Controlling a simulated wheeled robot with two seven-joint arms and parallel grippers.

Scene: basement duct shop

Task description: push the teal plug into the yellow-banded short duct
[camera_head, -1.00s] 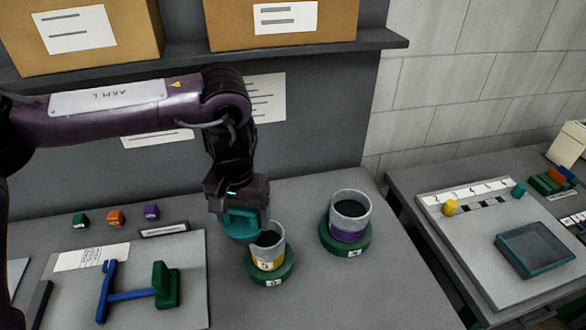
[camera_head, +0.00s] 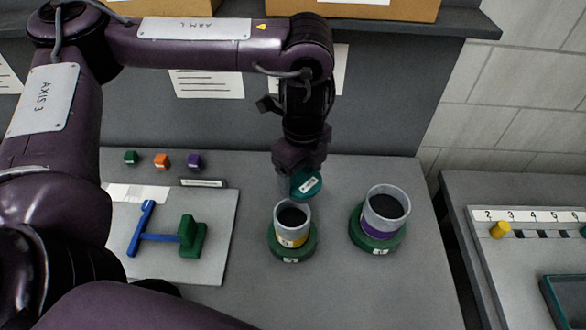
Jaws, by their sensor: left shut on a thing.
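The yellow-banded short duct (camera_head: 292,227) is a grey open cylinder with a dark mouth. It stands upright on a round green base on the grey bench. My left gripper (camera_head: 300,172) is shut on the teal plug (camera_head: 307,184), which carries a white label and looks tilted. The plug is just above and behind the duct's mouth in the picture, apart from it. The duct's mouth shows open and uncovered. My right gripper is not in view.
A taller purple-banded duct (camera_head: 384,214) stands on its own green base to the right. Small green (camera_head: 130,157), orange (camera_head: 162,160) and purple (camera_head: 194,161) blocks sit at the back left. A board (camera_head: 215,255) with blue and green parts lies left. A second table (camera_head: 470,188) stands right.

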